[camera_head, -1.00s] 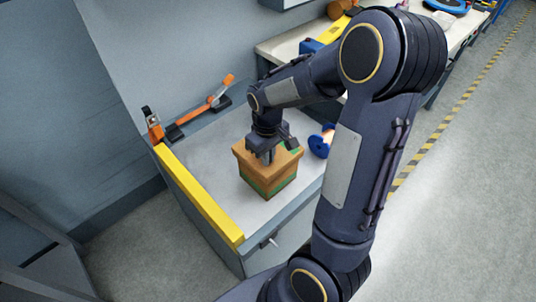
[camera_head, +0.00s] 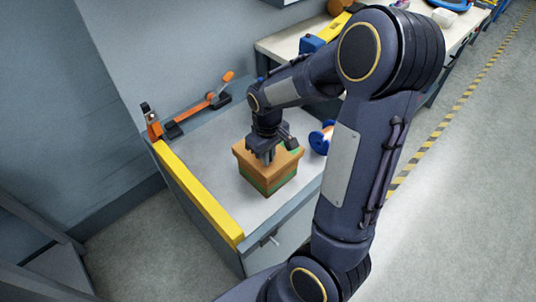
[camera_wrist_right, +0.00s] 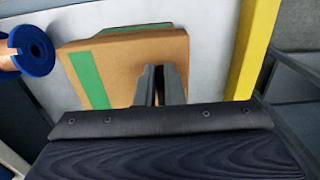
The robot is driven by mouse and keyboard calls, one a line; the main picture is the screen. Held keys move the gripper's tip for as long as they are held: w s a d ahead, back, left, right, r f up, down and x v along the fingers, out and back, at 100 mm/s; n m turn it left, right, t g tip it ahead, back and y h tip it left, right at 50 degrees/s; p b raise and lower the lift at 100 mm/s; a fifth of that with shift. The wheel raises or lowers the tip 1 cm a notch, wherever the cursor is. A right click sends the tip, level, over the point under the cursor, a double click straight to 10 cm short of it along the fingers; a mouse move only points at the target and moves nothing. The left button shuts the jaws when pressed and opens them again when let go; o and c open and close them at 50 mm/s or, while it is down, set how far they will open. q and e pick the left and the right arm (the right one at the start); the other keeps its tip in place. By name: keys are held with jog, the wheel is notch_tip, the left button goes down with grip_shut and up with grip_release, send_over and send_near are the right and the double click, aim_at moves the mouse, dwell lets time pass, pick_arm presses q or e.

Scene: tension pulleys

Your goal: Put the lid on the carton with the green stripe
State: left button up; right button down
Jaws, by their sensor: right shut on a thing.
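The cardboard carton (camera_head: 255,178) with a green stripe stands on the grey cabinet top. A brown lid (camera_head: 242,151) lies over its top, and the two look in contact. In the right wrist view the lid (camera_wrist_right: 125,65) shows a green band across one end, and more green shows along its far edge. My right gripper (camera_head: 262,157) points down at the lid's middle. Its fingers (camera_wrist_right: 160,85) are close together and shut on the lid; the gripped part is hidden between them. My left gripper is not in view.
A yellow strip (camera_head: 198,194) edges the cabinet's left side. An orange and black tool (camera_head: 197,116) lies at the back. A blue spool (camera_head: 321,138) is right of the carton, partly behind my arm. A bench (camera_head: 290,47) stands behind; grey cabinet top is free around the carton.

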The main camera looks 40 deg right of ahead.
jog(key=shift+f, duration=0.2)
dwell(0.3)
jog(key=shift+f+b, duration=0.6)
jog(key=c, duration=1.5)
grip_release()
jog(key=shift+o, duration=0.2)
notch_tip(320, 180, up, 8)
jog(key=shift+f+p, duration=0.1)
jog(key=shift+p, duration=0.2)
